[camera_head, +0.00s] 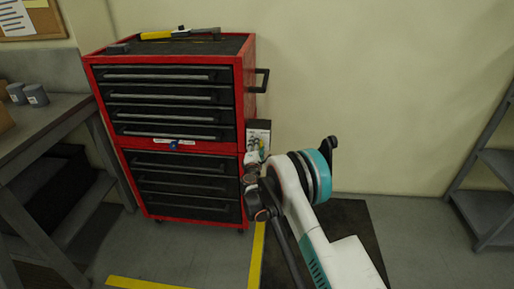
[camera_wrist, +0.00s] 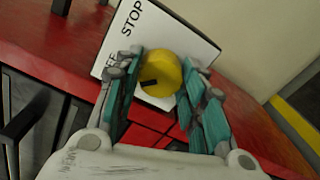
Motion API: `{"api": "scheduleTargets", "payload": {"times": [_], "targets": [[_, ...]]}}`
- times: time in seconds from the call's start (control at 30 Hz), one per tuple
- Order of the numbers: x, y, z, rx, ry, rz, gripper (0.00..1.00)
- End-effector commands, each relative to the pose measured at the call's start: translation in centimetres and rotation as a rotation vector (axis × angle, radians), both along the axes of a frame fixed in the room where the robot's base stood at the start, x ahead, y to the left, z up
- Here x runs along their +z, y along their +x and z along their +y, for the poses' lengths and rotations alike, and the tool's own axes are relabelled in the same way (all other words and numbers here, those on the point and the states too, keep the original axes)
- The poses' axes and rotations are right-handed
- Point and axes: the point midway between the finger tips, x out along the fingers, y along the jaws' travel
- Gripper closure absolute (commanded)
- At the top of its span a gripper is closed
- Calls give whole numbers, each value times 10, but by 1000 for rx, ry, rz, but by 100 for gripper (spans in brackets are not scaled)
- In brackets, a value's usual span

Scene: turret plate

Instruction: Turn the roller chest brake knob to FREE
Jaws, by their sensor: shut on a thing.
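The red roller chest (camera_head: 107,145) stands at the left centre in the head view, with black drawers. A white plate (camera_wrist: 185,35) on its red side reads STOP, with a second word partly hidden, ending in EE. The yellow brake knob (camera_wrist: 160,70) sits on this plate between my fingers. A black mark on the knob faces lower left in the wrist view, roughly toward the partly hidden word. My gripper (camera_wrist: 163,62) is shut on the knob with a teal-padded finger on each side. In the head view my gripper (camera_head: 256,165) is at the chest's right side.
A black side handle (camera_head: 262,80) juts out above the plate. A yellow-handled tool (camera_head: 180,34) lies on the chest top. A grey workbench (camera_head: 50,120) stands left and a shelf (camera_head: 490,170) right. Floor between chest and shelf is open.

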Motion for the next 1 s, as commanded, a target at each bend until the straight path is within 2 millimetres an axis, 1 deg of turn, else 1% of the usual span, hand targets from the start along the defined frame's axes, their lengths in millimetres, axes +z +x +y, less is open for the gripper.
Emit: {"api": "scheduleTargets", "payload": {"times": [0.07,0.1,0.17,0.5,0.63,0.77,1.0], "targets": [[-1,-1,1,1,0,0,86],[-1,-1,1,1,0,0,56],[-1,-1,1,1,0,0,42],[0,-1,0,0,1,0,42],[0,-9,1,1,1,0,42],[0,-30,2,1,1,0,42],[0,-80,4,2,1,1,42]]}}
